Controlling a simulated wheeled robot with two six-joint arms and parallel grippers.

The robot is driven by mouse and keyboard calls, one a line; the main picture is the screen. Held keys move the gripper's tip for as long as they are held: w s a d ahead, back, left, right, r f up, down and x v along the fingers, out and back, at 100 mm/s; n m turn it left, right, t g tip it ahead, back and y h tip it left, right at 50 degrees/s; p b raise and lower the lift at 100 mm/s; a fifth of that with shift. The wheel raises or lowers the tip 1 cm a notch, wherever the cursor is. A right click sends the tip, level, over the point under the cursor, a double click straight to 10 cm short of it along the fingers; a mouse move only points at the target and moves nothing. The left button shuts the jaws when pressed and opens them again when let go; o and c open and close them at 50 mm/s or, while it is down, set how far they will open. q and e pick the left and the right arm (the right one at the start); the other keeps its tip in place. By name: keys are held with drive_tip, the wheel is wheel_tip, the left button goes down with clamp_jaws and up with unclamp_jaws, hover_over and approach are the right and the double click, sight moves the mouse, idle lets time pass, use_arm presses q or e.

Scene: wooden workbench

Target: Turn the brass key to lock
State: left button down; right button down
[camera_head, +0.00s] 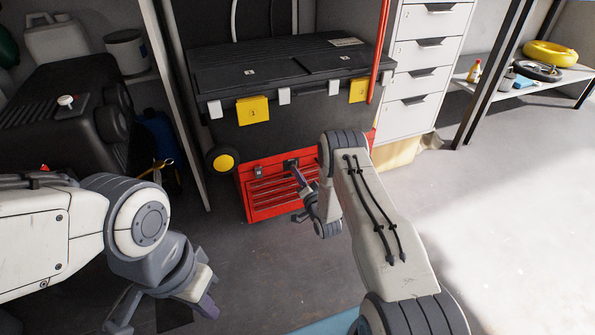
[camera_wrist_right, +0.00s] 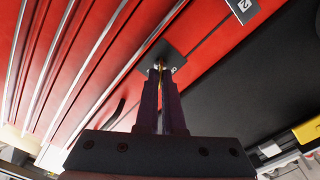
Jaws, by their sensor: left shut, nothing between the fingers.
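The red tool chest (camera_head: 262,200) stands on the floor beneath a black chest. A dark lock plate (camera_wrist_right: 174,57) sits on its red front. A small bit of the brass key (camera_wrist_right: 161,66) shows at the plate, between my right fingertips; the rest is hidden by the fingers. My right gripper (camera_wrist_right: 161,76) points straight at the plate, its fingers close together around the key. In the head view the right gripper (camera_head: 296,170) reaches the upper front of the red chest. My left gripper (camera_head: 207,306) is shut and empty, low at the left, well away from the chest.
The black chest (camera_head: 290,72) with yellow latches stands above the red one. A white drawer cabinet (camera_head: 425,70) is to the right, and a dark shelf post (camera_head: 180,105) is to the left. The floor (camera_head: 500,210) at right is clear.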

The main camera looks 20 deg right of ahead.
drive_tip(key=shift+s+f+m+p, duration=0.15)
drive_tip(key=shift+m+p, duration=0.45)
drive_tip(key=shift+m, duration=1.2)
drive_tip(key=shift+w+f+m+p, duration=0.1)
drive_tip(key=shift+m+p, duration=0.45)
drive_tip(key=shift+m, duration=1.25)
drive_tip(key=c, duration=1)
unclamp_jaws()
drive_tip(key=shift+c, duration=0.2)
drive_tip(key=shift+r, duration=0.1)
drive_tip(key=shift+s, duration=0.1)
